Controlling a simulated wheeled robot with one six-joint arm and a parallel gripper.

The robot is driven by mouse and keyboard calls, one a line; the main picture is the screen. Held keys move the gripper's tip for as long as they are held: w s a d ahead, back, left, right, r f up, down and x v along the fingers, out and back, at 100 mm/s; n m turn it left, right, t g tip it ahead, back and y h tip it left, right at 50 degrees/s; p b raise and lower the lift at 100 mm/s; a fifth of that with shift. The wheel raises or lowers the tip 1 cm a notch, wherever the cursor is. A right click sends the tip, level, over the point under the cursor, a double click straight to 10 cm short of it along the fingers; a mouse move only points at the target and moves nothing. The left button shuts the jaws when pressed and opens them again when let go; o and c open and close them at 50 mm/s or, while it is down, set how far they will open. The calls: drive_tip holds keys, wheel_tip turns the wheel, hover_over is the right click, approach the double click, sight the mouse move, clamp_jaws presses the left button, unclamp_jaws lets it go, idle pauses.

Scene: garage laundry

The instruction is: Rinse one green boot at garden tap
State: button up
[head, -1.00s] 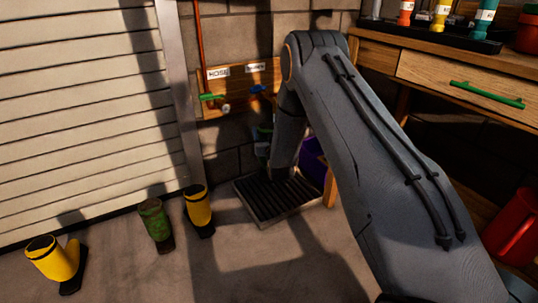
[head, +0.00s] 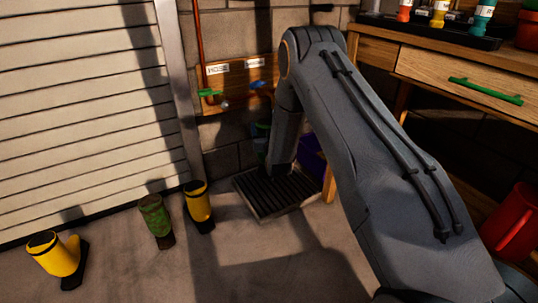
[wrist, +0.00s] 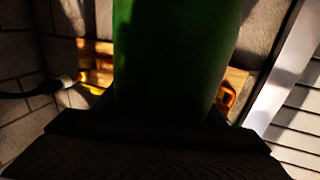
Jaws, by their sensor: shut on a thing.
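A green boot (wrist: 176,60) fills the middle of the wrist view. My gripper (wrist: 165,128), dark at the bottom of that view, is shut on it. In the head view a small dark green part of the held boot (head: 262,132) shows beside my arm, above the drain grate (head: 262,203); my arm hides the rest and the fingers. On the wall board above are a tap with a green handle (head: 209,93), under a label reading HOSE, and a tap with a blue handle (head: 257,85). A second green boot (head: 153,214) stands on the floor at left.
A yellow boot (head: 198,205) stands beside the second green boot, and another yellow boot (head: 58,256) is further left. A wooden bench (head: 440,62) with bottles stands at right, with a red can (head: 510,228) below. A purple container (head: 312,158) is behind the grate. The front floor is clear.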

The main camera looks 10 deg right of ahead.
sight(262, 125)
drive_tip(key=shift+d+r, duration=0.1)
drive_tip(key=shift+d, duration=0.1)
drive_tip(key=shift+s+d, duration=0.1)
drive_tip(key=shift+d, duration=0.3)
drive_tip(key=shift+s+a+p, duration=0.25)
drive_tip(key=shift+s+p, duration=0.75)
drive_tip(key=shift+s, duration=0.3)
drive_tip(key=shift+s+a+p, duration=0.3)
drive_tip(key=shift+s+p, duration=0.65)
drive_tip(key=shift+s, duration=0.4)
drive_tip(key=shift+s+a+p, duration=0.25)
drive_tip(key=shift+s+p, duration=0.75)
drive_tip(key=shift+s, duration=0.3)
